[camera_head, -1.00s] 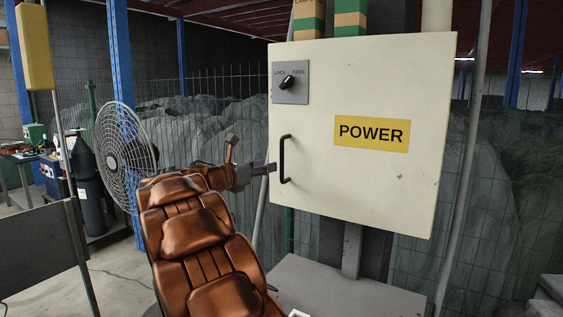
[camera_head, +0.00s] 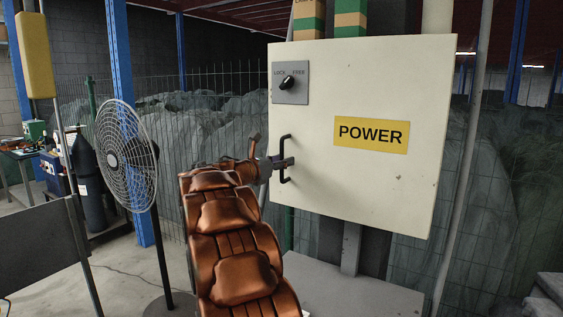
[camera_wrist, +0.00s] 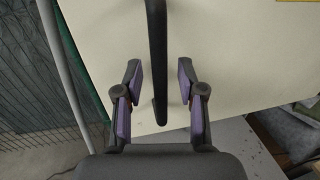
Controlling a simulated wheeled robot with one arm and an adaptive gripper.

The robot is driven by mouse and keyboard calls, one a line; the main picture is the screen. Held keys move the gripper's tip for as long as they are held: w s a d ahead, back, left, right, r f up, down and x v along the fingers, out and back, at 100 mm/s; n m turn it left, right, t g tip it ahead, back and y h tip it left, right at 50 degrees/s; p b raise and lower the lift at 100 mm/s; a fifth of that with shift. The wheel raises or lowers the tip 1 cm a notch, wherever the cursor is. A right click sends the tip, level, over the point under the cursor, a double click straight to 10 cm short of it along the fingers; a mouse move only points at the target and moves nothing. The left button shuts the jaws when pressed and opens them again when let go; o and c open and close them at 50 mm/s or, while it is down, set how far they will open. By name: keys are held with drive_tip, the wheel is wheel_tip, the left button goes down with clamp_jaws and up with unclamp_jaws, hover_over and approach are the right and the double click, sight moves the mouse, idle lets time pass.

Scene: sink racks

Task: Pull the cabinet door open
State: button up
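The cream cabinet door (camera_head: 370,190) is closed and carries a yellow POWER label (camera_head: 371,134). A black vertical bar handle (camera_head: 284,145) is on its left side, and a lock knob (camera_head: 287,84) on a grey plate sits above it. My gripper (camera_head: 286,162) is at the handle's height. In the wrist view, my gripper (camera_wrist: 159,78) is open, with one purple-padded finger on each side of the black handle (camera_wrist: 157,50). Gaps show between the handle and both fingers. The cabinet door (camera_wrist: 225,60) fills most of the background there.
A fan (camera_head: 126,155) on a stand is left of my arm. A wire fence (camera_head: 215,110) with wrapped heaps runs behind the cabinet. A grey plinth (camera_head: 345,288) lies below the cabinet. A yellow box (camera_head: 35,55) on a pole is at far left.

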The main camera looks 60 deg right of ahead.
clamp_jaws()
drive_tip(key=shift+a, duration=0.15)
idle(0.5)
